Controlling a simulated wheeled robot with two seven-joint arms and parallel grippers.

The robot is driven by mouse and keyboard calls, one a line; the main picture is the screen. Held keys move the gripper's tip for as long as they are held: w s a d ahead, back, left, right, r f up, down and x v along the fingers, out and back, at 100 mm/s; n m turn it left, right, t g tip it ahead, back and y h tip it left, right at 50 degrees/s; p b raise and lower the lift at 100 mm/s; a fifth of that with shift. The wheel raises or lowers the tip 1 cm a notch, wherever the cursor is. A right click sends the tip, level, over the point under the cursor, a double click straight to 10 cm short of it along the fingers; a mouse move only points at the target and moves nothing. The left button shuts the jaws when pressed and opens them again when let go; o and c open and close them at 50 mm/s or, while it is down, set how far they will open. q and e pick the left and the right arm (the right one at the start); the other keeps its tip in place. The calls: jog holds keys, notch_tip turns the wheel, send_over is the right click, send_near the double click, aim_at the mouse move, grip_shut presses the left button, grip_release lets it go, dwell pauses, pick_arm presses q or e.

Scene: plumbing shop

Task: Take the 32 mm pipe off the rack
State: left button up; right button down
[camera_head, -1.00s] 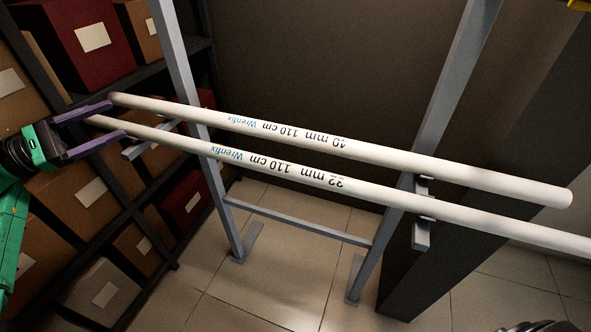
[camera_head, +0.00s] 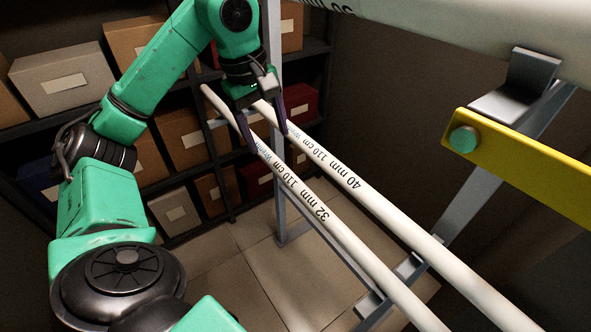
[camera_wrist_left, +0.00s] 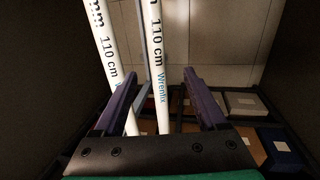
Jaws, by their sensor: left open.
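The white 32 mm pipe (camera_head: 308,204) lies on the rack's lower support (camera_head: 372,304), left of the white 40 mm pipe (camera_head: 358,192) and running beside it. My left gripper (camera_head: 268,143) is open near their far ends, its fingers pointing down. In the head view, one finger overlaps the 32 mm pipe and the other the 40 mm pipe. In the left wrist view my left gripper (camera_wrist_left: 165,90) has one pipe (camera_wrist_left: 159,62) between its fingers, apparently the 32 mm; the other pipe (camera_wrist_left: 106,48) passes by the left finger. Contact cannot be told. My right gripper is out of view.
A thicker white pipe (camera_head: 455,28) rests on a higher rack bracket (camera_head: 515,90). A yellow bar (camera_head: 530,165) with a green cap crosses at right; I cannot tell what it belongs to. Shelves with boxes (camera_head: 62,80) stand behind my left arm. The tiled floor (camera_head: 245,270) is clear.

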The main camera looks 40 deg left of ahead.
aim_at(285, 171)
pick_arm(q)
jog(key=f, duration=0.2)
jog(key=w+d+f, duration=0.1)
jog(key=f, duration=0.1)
jog(key=d+f+b, duration=0.1)
jog(key=f, duration=0.1)
jog(key=shift+w+f, duration=0.25)
jog(key=f, duration=0.4)
jog(key=shift+w, duration=0.4)
jog(key=shift+d, duration=0.1)
jog(key=c, duration=0.3)
grip_shut()
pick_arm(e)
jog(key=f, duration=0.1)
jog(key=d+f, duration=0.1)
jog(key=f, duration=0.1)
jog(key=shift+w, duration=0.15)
